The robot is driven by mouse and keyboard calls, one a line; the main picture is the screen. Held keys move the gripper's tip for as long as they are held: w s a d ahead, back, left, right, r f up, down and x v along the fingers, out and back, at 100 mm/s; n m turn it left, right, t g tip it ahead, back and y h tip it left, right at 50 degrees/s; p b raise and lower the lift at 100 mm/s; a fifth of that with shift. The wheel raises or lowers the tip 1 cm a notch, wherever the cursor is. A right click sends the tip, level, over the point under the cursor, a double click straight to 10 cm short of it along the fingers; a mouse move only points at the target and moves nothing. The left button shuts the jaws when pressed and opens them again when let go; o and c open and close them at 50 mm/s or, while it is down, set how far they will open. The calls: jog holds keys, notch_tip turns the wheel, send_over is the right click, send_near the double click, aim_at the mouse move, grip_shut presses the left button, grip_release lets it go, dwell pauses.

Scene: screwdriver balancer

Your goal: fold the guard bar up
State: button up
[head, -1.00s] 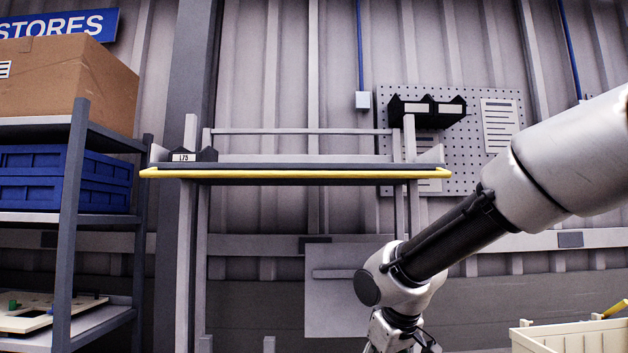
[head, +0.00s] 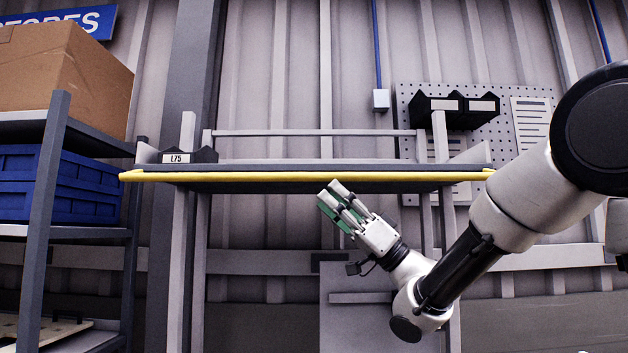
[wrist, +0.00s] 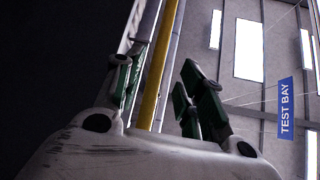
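The guard bar (head: 250,177) is a long yellow bar running level along the front edge of the shelf. My gripper (head: 331,194) is in front of the shelf, just below the bar and right of its middle, pointing up and to the left. Its green-padded fingers are apart with nothing held. In the wrist view, the yellow bar (wrist: 160,65) crosses the gap between the two fingers (wrist: 156,78). A small gap shows between fingertips and bar in the head view; their distance in depth is unclear.
A dark bin labelled L75 (head: 177,157) sits on the shelf's left end. A rack with a cardboard box (head: 65,75) and blue crates (head: 60,185) stands at left. A pegboard (head: 410,110) with black bins hangs behind right.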

aim_at(308, 178)
jog(key=x, duration=0.7)
jog(key=shift+w+a+r, duration=0.1)
jog(key=shift+a+r, duration=0.1)
jog(key=shift+a, duration=0.1)
grip_shut()
